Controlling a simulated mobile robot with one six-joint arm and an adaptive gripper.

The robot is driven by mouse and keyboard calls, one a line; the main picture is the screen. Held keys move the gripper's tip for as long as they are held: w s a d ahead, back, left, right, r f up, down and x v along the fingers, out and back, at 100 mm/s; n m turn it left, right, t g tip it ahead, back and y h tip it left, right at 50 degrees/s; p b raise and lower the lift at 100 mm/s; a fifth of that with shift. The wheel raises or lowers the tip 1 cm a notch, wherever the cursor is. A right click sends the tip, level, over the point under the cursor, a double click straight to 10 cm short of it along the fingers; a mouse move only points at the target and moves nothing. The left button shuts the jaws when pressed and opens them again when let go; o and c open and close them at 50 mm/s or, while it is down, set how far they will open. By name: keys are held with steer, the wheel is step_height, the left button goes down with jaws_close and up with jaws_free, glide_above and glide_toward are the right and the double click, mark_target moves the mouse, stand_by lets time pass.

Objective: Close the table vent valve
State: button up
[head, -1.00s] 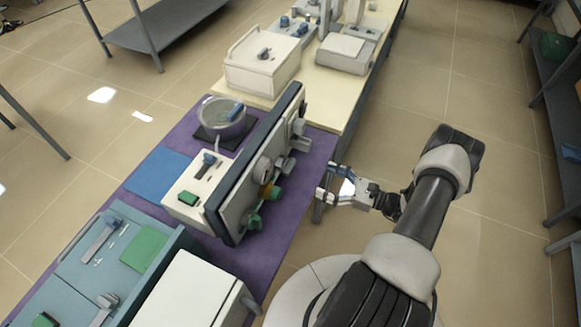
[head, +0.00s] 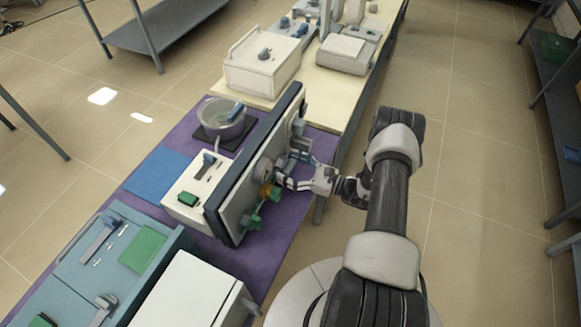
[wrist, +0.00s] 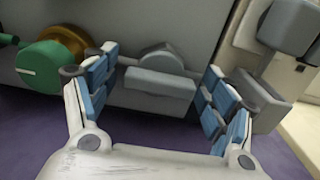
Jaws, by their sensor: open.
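The upright grey panel (head: 238,190) stands on the purple mat and carries several valves and knobs on its right face. In the wrist view a grey bar handle with a round hub (wrist: 158,85) lies between the fingers of my gripper (wrist: 152,76). The blue-padded fingers are open, one on each side of the bar, with gaps visible. A green knob (wrist: 45,65) with a white line and a brass fitting (wrist: 68,42) are left of my gripper. In the head view my gripper (head: 289,168) is at the panel's face. No label shows which one is the table vent valve.
A larger grey fitting (wrist: 290,28) projects to the right of my gripper. Behind the panel are a white control box (head: 190,190) and a round bowl (head: 222,115). A teal cabinet (head: 110,255) is at lower left. The floor at right is open.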

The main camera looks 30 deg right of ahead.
steer(key=shift+c, duration=0.2)
steer(key=c, duration=1)
steer(key=shift+c, duration=0.2)
steer(key=shift+n, duration=0.4)
steer(key=n+b, duration=0.2)
steer(key=n, duration=0.1)
steer(key=shift+f+n, duration=0.1)
steer(key=shift+n, duration=0.3)
steer(key=n+b, duration=0.2)
steer(key=n, duration=0.2)
steer(key=shift+b, duration=0.3)
steer(key=n+b, duration=0.2)
steer(key=n, duration=0.3)
steer(key=n+b, duration=0.2)
steer(key=n, duration=0.2)
steer(key=shift+b, duration=0.35)
steer(key=shift+n, duration=0.3)
